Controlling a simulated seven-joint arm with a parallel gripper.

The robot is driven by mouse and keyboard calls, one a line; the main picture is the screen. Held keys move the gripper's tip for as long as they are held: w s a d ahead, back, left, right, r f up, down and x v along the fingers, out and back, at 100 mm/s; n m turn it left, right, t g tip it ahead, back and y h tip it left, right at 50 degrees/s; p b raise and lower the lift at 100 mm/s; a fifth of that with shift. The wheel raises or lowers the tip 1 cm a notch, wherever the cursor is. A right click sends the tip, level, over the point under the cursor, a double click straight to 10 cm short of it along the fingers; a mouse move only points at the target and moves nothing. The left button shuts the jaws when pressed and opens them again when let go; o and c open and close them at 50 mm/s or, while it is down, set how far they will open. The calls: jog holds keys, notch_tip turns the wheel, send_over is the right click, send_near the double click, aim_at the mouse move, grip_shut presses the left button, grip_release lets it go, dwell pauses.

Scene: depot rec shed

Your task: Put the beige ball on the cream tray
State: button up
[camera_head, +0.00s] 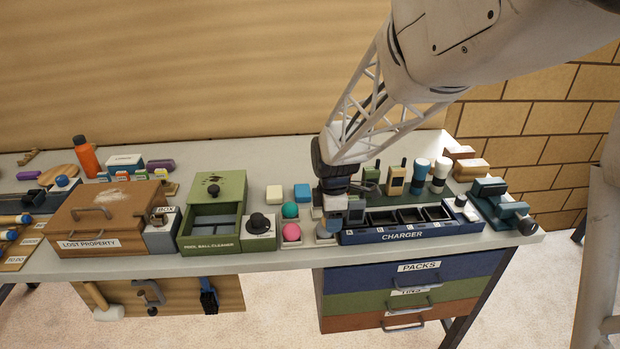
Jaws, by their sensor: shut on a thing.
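My gripper (333,208) points down over the bench, just left of the charger. It is shut on a small pale thing between its fingers, which looks like the beige ball; the fingers hide most of it. No other beige ball shows clearly.
A teal ball (290,210) and a pink ball (291,232) stand left of my gripper. The blue charger (405,236) stands close on its right. The green ball cleaner box (212,240) and a black knob (259,223) are farther left. Radios and bottles stand behind the charger.

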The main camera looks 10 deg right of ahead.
jog(key=w, duration=0.7)
jog(key=w+a+f, duration=0.1)
jog(key=w, duration=0.3)
jog(key=shift+w+a, duration=0.1)
jog(key=shift+w, duration=0.25)
jog(key=shift+f, duration=1.8)
jog(key=shift+f, duration=0.55)
jog(key=o, duration=1)
jog(key=shift+r, duration=0.15)
notch_tip(320, 180, up, 13)
